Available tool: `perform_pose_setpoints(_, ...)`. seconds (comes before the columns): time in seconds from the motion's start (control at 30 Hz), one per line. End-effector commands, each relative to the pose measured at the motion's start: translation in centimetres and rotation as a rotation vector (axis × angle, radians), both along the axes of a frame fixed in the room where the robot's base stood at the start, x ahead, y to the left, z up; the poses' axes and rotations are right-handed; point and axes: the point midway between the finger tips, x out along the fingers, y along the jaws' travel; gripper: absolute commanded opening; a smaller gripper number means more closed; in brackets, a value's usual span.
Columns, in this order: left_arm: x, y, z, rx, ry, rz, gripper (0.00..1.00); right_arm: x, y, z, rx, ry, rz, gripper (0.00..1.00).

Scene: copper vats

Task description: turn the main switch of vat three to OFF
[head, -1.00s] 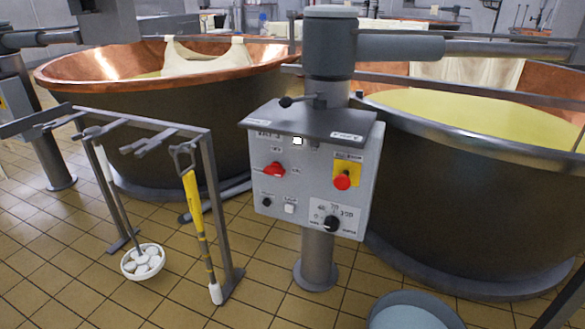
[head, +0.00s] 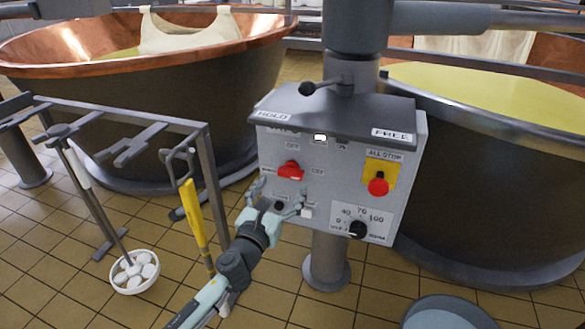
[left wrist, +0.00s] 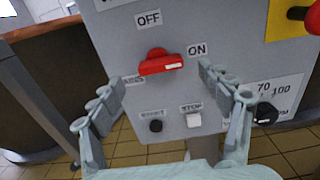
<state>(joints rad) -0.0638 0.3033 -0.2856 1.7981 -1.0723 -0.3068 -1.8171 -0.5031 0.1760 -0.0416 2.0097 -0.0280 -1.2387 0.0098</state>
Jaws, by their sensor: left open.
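The grey control box (head: 336,219) stands on a post between two copper vats. Its red rotary switch (head: 290,170) also shows in the left wrist view (left wrist: 160,62). There the white mark on its handle points right, toward the ON label (left wrist: 197,49); the OFF label (left wrist: 148,19) is above it. My left gripper (head: 279,192) is open and empty just below and in front of the switch. In the left wrist view its two fingers (left wrist: 161,78) stand on either side of the switch, apart from it. My right gripper is out of view.
Below the switch are a black START button (left wrist: 155,126) and a white STOP button (left wrist: 193,120). A red ALL STOP button (head: 378,186) and a black dial (head: 357,229) are to the right. A hood (head: 335,115) overhangs the panel. A tool rack (head: 120,115) stands at left.

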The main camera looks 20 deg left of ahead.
Motion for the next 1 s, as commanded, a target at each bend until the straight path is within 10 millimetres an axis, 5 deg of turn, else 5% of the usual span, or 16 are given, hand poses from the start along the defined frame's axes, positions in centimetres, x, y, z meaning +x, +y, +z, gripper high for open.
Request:
perform_pose_setpoints(0.4, 6.0, -0.1, 0.0, -0.006, 0.000, 0.003, 0.78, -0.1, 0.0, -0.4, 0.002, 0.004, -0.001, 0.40)
perform_pose_setpoints(0.77, 6.6, -0.2, 0.0, -0.008, 0.002, 0.003, 0.78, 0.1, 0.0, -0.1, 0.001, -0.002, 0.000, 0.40)
perform_pose_setpoints(1.0, 6.5, -0.1, 0.0, -0.008, 0.002, 0.004, 0.48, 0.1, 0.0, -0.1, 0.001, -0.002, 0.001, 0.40)
